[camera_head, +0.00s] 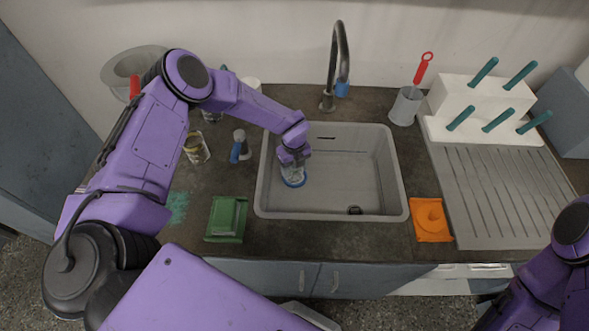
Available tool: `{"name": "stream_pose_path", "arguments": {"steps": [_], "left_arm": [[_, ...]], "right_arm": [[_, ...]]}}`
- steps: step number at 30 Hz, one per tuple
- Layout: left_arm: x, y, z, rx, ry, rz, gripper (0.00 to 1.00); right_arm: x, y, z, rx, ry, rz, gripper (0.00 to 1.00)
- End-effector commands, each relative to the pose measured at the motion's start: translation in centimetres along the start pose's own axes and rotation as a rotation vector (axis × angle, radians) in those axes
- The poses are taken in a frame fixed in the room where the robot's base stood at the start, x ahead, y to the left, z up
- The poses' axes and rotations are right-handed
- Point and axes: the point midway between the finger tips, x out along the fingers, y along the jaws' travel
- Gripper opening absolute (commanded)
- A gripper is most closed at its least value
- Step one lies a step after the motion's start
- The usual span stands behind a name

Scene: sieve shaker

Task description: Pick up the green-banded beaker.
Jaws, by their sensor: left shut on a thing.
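My left gripper (294,158) reaches down over the left part of the sink and is shut on a clear, beaker-like vessel with a blue ring (293,182). The gripper hides most of this vessel, and I cannot tell whether it touches the sink floor. No green band shows on it. A small vessel with yellowish and white markings (196,148) stands on the counter left of the sink; I cannot make out a green band there. My right arm shows at the lower right, but its gripper is out of the picture.
The grey sink (350,180) has a tall tap (339,60) behind it. A grey cup (405,107), orange item (430,219), white rack (475,105) and drainboard (500,195) are right.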

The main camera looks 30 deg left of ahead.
Motion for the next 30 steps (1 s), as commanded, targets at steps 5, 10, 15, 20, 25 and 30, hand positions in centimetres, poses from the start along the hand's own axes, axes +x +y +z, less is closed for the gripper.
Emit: {"name": "stream_pose_path", "arguments": {"steps": [5,10,15,20,25,30], "left_arm": [[-0.3,0.0,0.0,0.000,0.000,-0.001,0.27],[-1.4,-0.1,0.0,-0.001,0.000,-0.003,0.27],[-3.5,0.0,-0.3,0.001,0.001,-0.002,0.27],[-5.5,0.6,-1.9,0.001,0.000,-0.003,0.27],[-7.7,1.3,-3.7,0.001,0.000,-0.003,0.27],[-9.4,2.1,-5.8,0.003,0.001,-0.001,0.27]], "right_arm": [[0.2,0.0,0.1,0.000,0.000,0.000,0.52],[0.7,-0.1,0.3,0.000,0.000,0.000,0.52],[1.3,-0.1,0.5,0.000,0.000,0.000,0.52],[1.6,-0.1,0.7,0.000,0.000,0.000,0.52],[2.0,-0.2,0.8,0.000,0.000,0.000,0.52],[2.6,-0.2,1.1,0.000,0.000,0.000,0.52]]}}
